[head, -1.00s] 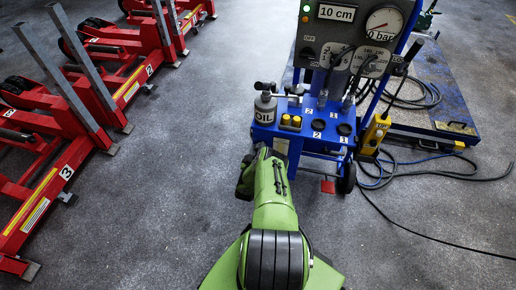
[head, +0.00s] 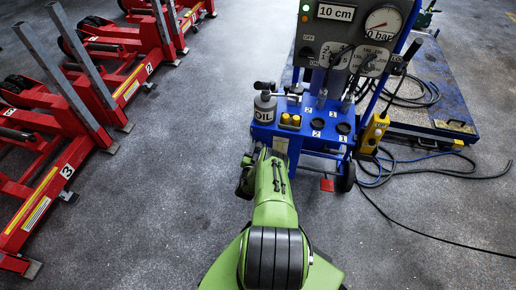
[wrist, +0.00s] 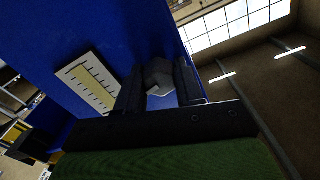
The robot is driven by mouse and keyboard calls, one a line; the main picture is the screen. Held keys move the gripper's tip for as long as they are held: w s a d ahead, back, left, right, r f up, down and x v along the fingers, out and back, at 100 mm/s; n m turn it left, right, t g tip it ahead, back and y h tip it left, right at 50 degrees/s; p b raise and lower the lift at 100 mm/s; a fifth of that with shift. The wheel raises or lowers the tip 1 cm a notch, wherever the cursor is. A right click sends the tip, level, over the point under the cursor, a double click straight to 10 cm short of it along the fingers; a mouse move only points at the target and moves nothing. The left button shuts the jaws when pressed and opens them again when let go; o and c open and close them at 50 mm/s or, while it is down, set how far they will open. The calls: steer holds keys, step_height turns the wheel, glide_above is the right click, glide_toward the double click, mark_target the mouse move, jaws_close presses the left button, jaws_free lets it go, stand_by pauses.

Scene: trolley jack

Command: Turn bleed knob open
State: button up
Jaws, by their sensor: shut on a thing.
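The bleed knob (wrist: 158,73) is a small grey faceted knob on the blue face (wrist: 95,30) of the unit in the wrist view. My gripper (wrist: 158,82) has its two dark fingers on either side of the knob and is shut on it. The fingers hide the knob's sides, and I cannot tell how far it is turned. In the head view, the blue trolley unit (head: 290,143) stands ahead of my green arm, which hides the knob and my fingers.
A level scale (wrist: 88,86) sits left of the knob. On the unit are an OIL can (head: 265,108), a panel reading 10 cm (head: 337,13) and a gauge (head: 383,20). Cables (head: 430,172) lie on the floor at right. Red jacks (head: 75,125) stand at left.

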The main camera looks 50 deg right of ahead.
steer(key=m, duration=0.5)
steer(key=shift+f, duration=0.1)
steer(key=m+b, duration=0.1)
steer(key=m, duration=1)
steer(key=shift+b, duration=0.4)
steer(key=shift+f+m, duration=0.1)
steer(key=shift+m, duration=2.2)
steer(key=o, duration=1)
steer(key=shift+o, duration=0.2)
